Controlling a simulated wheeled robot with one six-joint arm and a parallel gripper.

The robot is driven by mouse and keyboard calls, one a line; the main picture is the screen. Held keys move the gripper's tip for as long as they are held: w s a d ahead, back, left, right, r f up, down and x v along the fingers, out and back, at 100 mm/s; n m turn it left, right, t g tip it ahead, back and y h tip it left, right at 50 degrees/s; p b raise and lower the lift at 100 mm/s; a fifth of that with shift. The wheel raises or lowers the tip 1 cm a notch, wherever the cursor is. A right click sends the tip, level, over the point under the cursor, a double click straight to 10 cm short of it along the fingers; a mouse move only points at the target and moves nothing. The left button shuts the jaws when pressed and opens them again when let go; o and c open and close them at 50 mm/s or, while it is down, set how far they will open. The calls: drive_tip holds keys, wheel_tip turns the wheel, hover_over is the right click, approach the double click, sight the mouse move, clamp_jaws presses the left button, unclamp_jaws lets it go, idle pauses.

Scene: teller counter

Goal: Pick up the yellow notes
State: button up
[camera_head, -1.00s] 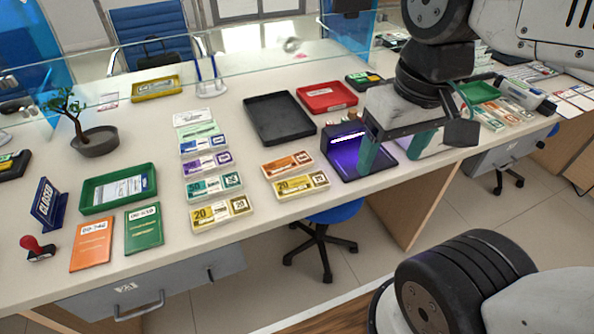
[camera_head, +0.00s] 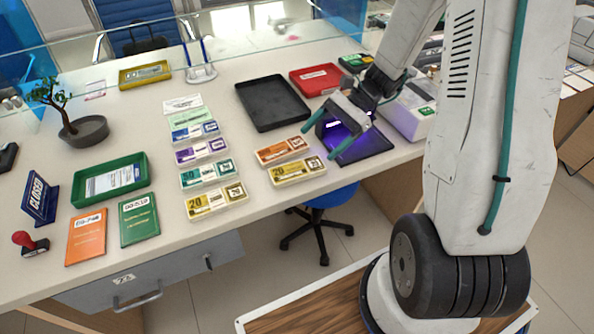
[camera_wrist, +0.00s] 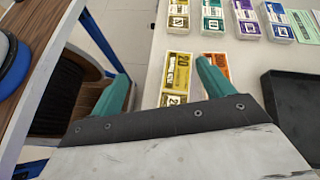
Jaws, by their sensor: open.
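Two packs of yellow notes marked 20 lie on the counter. One pack (camera_head: 297,171) is beside the orange notes (camera_head: 283,150); the other (camera_head: 216,200) is at the near end of the left column of note packs. My gripper (camera_head: 320,143) is open and empty, above the counter just right of the orange and right-hand yellow packs. In the wrist view, that yellow pack (camera_wrist: 177,72) shows between the two green fingers, apart from them. The orange pack (camera_wrist: 214,65) is partly hidden behind one finger. The other yellow pack (camera_wrist: 178,17) is farther off.
A purple-lit device (camera_head: 345,135) stands under and beside my gripper. A black tray (camera_head: 240,92) and red tray (camera_head: 316,78) lie behind. Purple, teal and other packs stand left. A green tray (camera_head: 143,174) and closed sign (camera_head: 41,200) are farther left. A glass screen runs along the back.

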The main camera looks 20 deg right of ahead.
sight(298, 169)
drive_tip(key=d+f+m, duration=0.1)
drive_tip(key=f, duration=0.1)
drive_tip(key=w+f+m+t+y, duration=0.1)
drive_tip(key=f, duration=0.1)
drive_tip(key=w+d+f+m+t+y, duration=0.1)
drive_tip(key=f+m, duration=0.1)
drive_tip(key=f, duration=0.1)
drive_tip(key=shift+w+d+f, duration=0.1)
drive_tip(key=shift+d, duration=0.2)
drive_tip(key=shift+a+f, duration=0.15)
drive_tip(key=shift+f, duration=0.05)
drive_tip(key=x, duration=0.7)
drive_tip(key=shift+a+f, duration=0.1)
drive_tip(key=shift+f, duration=0.1)
drive_tip(key=c, duration=1.1)
